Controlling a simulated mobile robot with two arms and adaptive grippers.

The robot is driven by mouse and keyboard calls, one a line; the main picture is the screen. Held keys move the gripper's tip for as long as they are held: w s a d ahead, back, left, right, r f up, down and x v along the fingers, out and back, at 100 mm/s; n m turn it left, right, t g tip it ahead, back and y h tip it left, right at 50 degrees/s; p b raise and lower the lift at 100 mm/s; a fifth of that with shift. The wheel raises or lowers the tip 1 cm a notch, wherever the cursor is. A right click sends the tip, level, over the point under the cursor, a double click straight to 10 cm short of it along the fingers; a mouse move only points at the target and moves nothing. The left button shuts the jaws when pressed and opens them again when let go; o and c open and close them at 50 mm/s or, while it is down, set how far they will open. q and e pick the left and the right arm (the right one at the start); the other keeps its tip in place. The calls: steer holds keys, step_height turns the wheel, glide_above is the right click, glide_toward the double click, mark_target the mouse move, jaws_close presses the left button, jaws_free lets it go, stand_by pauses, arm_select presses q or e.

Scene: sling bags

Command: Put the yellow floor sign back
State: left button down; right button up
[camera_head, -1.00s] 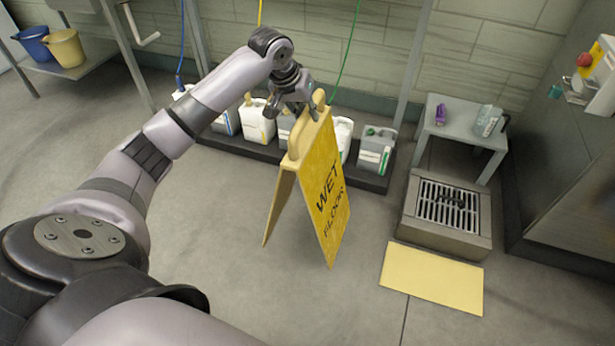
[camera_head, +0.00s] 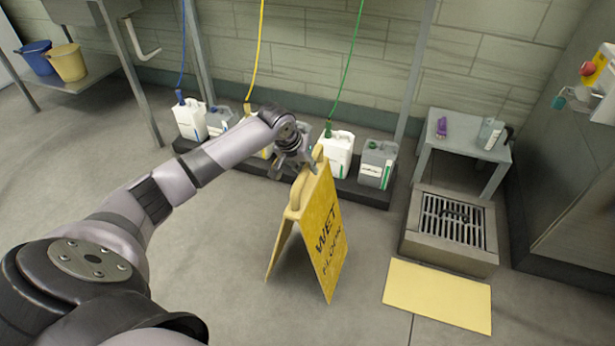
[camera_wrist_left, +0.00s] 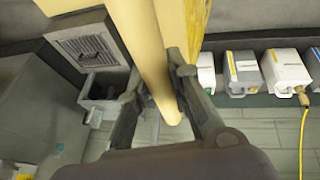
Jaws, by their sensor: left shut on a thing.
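The yellow floor sign (camera_head: 322,235) reads WET FLOOR and stands upright, its two panels spread in an A shape. My left gripper (camera_head: 295,168) is shut on the handle at its top. In the left wrist view the yellow handle (camera_wrist_left: 155,75) runs between the two fingers of the left gripper (camera_wrist_left: 165,105). I cannot tell whether the sign's lower edges touch the floor. A flat yellow rectangle (camera_head: 437,294) lies on the floor to the right of the sign, apart from it. My right gripper is not in view.
Several jugs (camera_head: 340,152) stand on a low dark tray (camera_head: 362,192) behind the sign, with coloured hoses above. A floor drain box (camera_head: 452,222) lies behind the yellow rectangle. The floor left of the sign is clear.

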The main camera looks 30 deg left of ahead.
arm_select(q)
step_height(320, 180, down, 3)
steer(key=shift+r, duration=0.15)
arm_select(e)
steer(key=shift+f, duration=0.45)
arm_select(q)
steer(key=c, duration=1.5)
jaws_free()
steer(key=shift+o, duration=0.2)
steer(key=p+v, duration=0.1)
steer(key=v, duration=0.5)
steer(key=shift+r+p, duration=0.1)
steer(key=shift+p, duration=0.25)
steer(key=shift+p+v, duration=0.65)
steer(key=shift+v, duration=2.3)
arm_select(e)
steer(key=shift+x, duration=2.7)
